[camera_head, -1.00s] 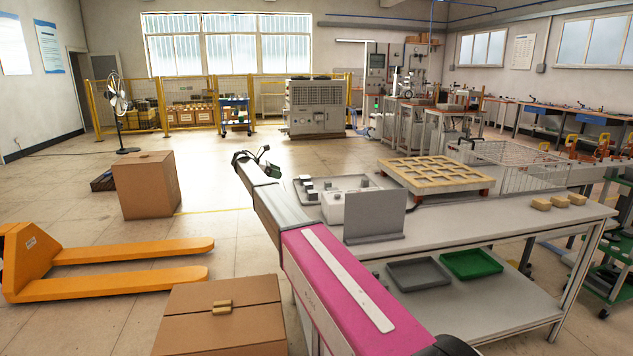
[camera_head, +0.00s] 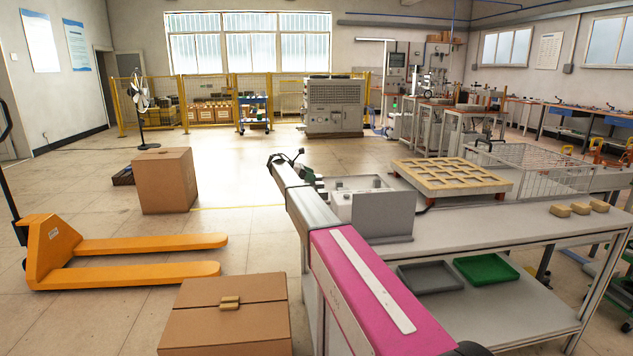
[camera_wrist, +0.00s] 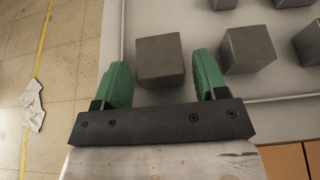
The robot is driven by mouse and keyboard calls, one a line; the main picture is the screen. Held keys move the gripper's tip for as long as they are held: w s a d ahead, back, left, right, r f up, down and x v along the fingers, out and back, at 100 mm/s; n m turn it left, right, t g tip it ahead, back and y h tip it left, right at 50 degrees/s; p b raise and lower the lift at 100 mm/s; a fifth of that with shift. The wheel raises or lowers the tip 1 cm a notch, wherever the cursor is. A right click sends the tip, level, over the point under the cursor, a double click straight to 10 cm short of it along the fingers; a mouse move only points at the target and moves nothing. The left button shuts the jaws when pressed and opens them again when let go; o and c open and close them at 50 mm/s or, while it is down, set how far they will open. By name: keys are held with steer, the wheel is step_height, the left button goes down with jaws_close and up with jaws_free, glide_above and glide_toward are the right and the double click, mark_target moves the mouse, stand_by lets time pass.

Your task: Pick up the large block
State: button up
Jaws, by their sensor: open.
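In the wrist view my gripper (camera_wrist: 162,64) is open, with its two green fingers spread. A dark grey block (camera_wrist: 160,58) lies between and slightly beyond the fingertips, and I see no contact on either side. A second grey block (camera_wrist: 248,48) lies to the right, outside the right finger. More grey blocks (camera_wrist: 310,42) show at the right and top edges. The blocks look alike in size, so I cannot tell which is the large one. In the head view my gripper (camera_head: 291,160) is small, at the arm's far end by the table's left edge. The blocks are hidden there.
The blocks lie on a light grey tray (camera_wrist: 190,22). A white box and an upright grey panel (camera_head: 386,216) stand beside my arm on the table (camera_head: 480,225). A wooden grid (camera_head: 450,178) sits further right. Cartons (camera_head: 225,318) and an orange pallet jack stand left on the floor.

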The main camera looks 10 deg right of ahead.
steer(key=x, duration=0.3)
steer(key=shift+d+f, duration=0.15)
steer(key=c, duration=1.2)
steer(key=shift+o, duration=0.2)
steer(key=shift+r, duration=0.2)
